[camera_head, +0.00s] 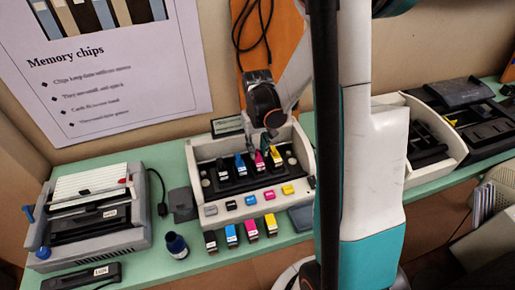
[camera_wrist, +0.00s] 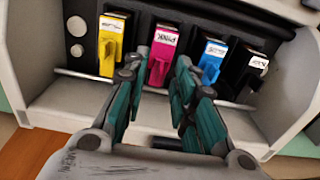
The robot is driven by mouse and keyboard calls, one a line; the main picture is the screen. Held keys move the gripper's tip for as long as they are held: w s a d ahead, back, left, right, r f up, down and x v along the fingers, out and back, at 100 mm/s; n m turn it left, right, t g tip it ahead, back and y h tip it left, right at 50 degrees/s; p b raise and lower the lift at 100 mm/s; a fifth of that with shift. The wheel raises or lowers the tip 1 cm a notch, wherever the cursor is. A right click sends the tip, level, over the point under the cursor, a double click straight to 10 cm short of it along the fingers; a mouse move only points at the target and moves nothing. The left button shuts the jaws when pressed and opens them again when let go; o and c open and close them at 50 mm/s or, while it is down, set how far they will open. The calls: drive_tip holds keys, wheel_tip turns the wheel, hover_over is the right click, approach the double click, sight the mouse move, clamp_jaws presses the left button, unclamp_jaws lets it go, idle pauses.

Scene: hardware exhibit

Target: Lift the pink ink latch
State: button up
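The printer (camera_head: 195,165) has a row of black, blue, pink and yellow latches in its open bay. The pink latch (camera_wrist: 159,52), labelled "PINK", is second from left in the wrist view and also shows in the head view (camera_head: 259,161). My gripper (camera_wrist: 160,68) is open, its two fingers pointing into the bay with the lower part of the pink latch between the tips. I cannot tell whether they touch it. In the head view my gripper (camera_head: 261,141) is just above the latch row, partly hidden by my own arm.
The yellow latch (camera_wrist: 107,45) and blue latch (camera_wrist: 211,60) stand close on either side. A thin metal bar (camera_wrist: 80,75) crosses the bay front. Loose cartridges (camera_head: 251,228) and a dark bottle (camera_head: 176,245) are in front of the printer. Another grey device (camera_head: 95,215) is at left.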

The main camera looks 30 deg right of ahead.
clamp_jaws()
drive_tip(key=shift+w+d+r+g+y+b, duration=0.1)
drive_tip(key=shift+w+g+y+b, duration=0.1)
drive_tip(key=shift+w+g, duration=0.3)
drive_tip(key=shift+w+d+r+g+y+b, duration=0.1)
drive_tip(key=shift+w+g+y+b, duration=0.1)
drive_tip(key=shift+g, duration=0.5)
drive_tip(key=shift+w+d+r+g+b, duration=0.15)
drive_tip(key=shift+w+g+b, duration=0.15)
drive_tip(key=shift+g, duration=0.7)
unclamp_jaws()
